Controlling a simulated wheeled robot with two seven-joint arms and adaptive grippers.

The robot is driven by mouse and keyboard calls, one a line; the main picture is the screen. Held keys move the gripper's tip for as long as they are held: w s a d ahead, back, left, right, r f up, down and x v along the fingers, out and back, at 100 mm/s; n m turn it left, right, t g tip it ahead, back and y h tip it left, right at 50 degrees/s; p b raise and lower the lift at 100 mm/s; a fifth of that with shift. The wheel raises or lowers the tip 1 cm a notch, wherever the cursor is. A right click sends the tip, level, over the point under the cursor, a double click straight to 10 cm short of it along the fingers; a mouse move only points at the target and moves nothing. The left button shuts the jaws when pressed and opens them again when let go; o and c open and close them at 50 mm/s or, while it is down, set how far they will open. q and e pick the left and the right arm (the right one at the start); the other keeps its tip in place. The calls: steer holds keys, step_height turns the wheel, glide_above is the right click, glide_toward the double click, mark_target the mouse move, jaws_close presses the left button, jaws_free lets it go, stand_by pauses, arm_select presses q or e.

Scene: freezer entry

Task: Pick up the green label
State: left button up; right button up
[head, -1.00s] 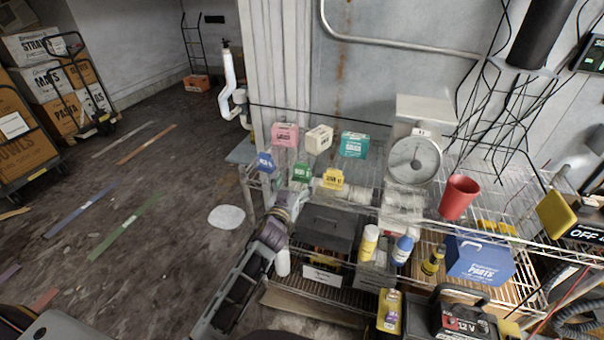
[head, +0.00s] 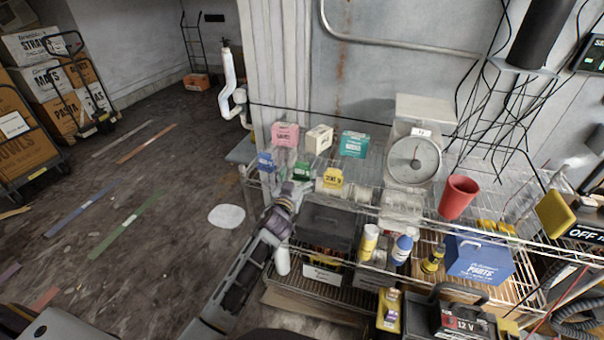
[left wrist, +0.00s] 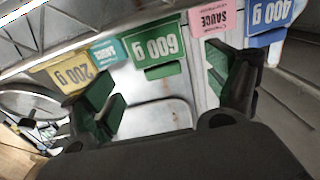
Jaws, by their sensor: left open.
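The green label (head: 303,171) is a small card on the front edge of the wire shelf, between a blue label (head: 265,162) and a yellow label (head: 333,178). In the left wrist view the green label (left wrist: 158,50) reads 600 g, upside down, and stands ahead between the open fingers. My left gripper (head: 296,184) is just in front of the label. It also shows in the left wrist view (left wrist: 165,92), open and empty, with a gap to the label. The arm covers part of the shelf edge. My right gripper is not in view.
Pink (head: 285,134), cream (head: 319,138) and teal (head: 353,144) boxes stand behind the labels. A dial scale (head: 414,160) and a red cup (head: 458,197) are to the right. A lower shelf holds bottles and a blue parts box (head: 479,260). The floor at left is mostly clear.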

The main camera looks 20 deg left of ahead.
mark_target(302, 167)
arm_select(q)
steer(key=shift+w+p, duration=0.35)
steer(key=shift+w, duration=2.2)
steer(key=c, duration=1)
